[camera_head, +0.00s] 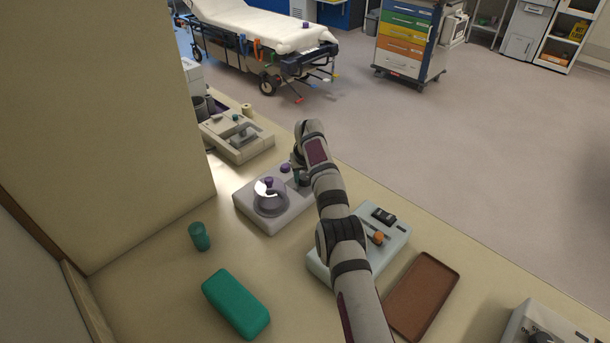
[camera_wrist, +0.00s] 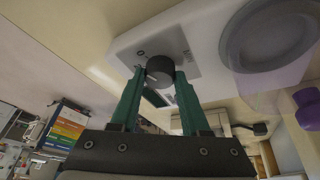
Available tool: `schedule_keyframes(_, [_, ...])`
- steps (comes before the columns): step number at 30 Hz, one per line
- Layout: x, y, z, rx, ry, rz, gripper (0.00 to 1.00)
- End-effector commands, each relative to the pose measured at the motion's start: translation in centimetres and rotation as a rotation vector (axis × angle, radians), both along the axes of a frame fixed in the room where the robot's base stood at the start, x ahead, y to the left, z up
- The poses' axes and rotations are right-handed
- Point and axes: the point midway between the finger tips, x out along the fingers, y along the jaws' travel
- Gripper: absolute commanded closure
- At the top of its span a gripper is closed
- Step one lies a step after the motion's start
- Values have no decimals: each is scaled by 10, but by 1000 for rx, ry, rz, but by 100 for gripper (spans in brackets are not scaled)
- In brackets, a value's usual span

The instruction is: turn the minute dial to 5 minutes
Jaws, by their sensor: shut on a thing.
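The minute dial (camera_wrist: 160,68) is a dark round knob on a grey panel of a white device (camera_wrist: 130,43). In the wrist view, the two green fingers of my gripper (camera_wrist: 158,85) stand on either side of the dial and are shut on it. A small light mark shows on the dial's rim, and a "0" is printed on the panel beside it. The rest of the scale is too small or hidden to read. In the head view, the device (camera_head: 249,208) sits on the counter, and my arm partly covers its dial end.
The device also bears a round plate (camera_head: 270,203) under a clear cover and purple knobs (camera_head: 285,169). Nearby are a pale box with an orange knob (camera_head: 378,238), a brown tray (camera_head: 421,297), a green case (camera_head: 236,303), a green cup (camera_head: 199,237) and a beige device (camera_head: 237,137).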

Motion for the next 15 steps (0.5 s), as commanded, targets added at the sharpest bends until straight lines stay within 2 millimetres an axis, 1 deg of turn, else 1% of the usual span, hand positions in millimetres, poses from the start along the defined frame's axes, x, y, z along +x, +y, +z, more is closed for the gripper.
schedule_keyframes(1, [0,1,0,1,0,0,91])
schedule_keyframes(3, [0,1,0,1,0,0,100])
schedule_keyframes(6, [0,0,0,1,1,11,100])
schedule_keyframes(12, [-1,-1,0,0,0,133,100])
schedule_keyframes(15, [-1,-1,0,0,1,137,100])
